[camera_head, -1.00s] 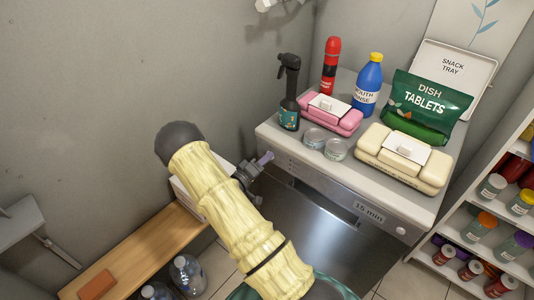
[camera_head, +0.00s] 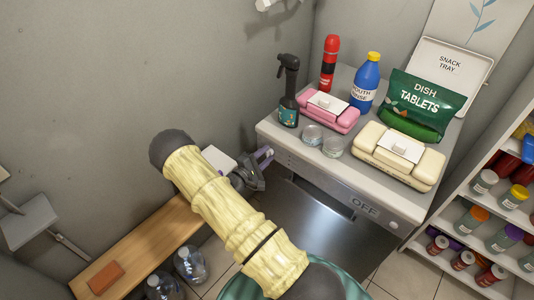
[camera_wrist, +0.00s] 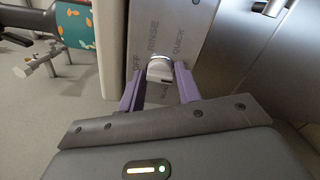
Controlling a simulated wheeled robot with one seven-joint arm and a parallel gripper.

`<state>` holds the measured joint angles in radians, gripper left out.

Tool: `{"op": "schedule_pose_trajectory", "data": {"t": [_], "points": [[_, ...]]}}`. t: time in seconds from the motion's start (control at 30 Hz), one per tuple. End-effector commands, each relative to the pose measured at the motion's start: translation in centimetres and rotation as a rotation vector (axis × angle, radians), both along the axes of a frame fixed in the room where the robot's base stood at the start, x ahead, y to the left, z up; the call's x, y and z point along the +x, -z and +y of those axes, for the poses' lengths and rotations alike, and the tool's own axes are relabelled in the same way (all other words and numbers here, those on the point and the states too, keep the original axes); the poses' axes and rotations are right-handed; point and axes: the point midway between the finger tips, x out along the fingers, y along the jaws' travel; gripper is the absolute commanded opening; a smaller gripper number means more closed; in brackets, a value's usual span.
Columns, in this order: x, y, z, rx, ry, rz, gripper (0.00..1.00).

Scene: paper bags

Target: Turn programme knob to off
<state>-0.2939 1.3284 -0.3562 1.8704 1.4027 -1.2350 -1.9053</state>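The programme knob (camera_wrist: 160,69) is a small pale knob on the grey appliance's control panel, seen in the wrist view. Labels reading OFF, RINSE and QUICK surround it. My gripper (camera_wrist: 157,75) has its two purple fingers on either side of the knob, with a narrow gap showing near the tips. In the head view, my gripper (camera_head: 265,157) is at the left end of the appliance front (camera_head: 318,208), where it hides the knob. The panel display (camera_head: 364,206) reads OFF.
The appliance top holds a black spray bottle (camera_head: 288,92), a red can (camera_head: 329,63), a blue bottle (camera_head: 367,84), wipes packs and a green tablets bag (camera_head: 424,103). A wooden bench (camera_head: 140,249) stands left; a shelf (camera_head: 486,209) with jars stands right.

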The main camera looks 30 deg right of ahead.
Motion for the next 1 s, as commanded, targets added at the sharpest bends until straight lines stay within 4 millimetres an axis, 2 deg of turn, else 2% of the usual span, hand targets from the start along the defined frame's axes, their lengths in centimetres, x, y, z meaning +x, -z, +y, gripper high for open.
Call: {"op": "schedule_pose_trajectory", "data": {"t": [0.07, 0.37, 1.0], "points": [[0.0, 0.1, 0.0, 0.001, 0.0, -0.003, 0.48], [0.0, 0.0, 0.1, 0.002, 0.0, -0.006, 0.48], [-2.0, 0.0, 5.4, 0.002, 0.0, -0.007, 0.48]]}}
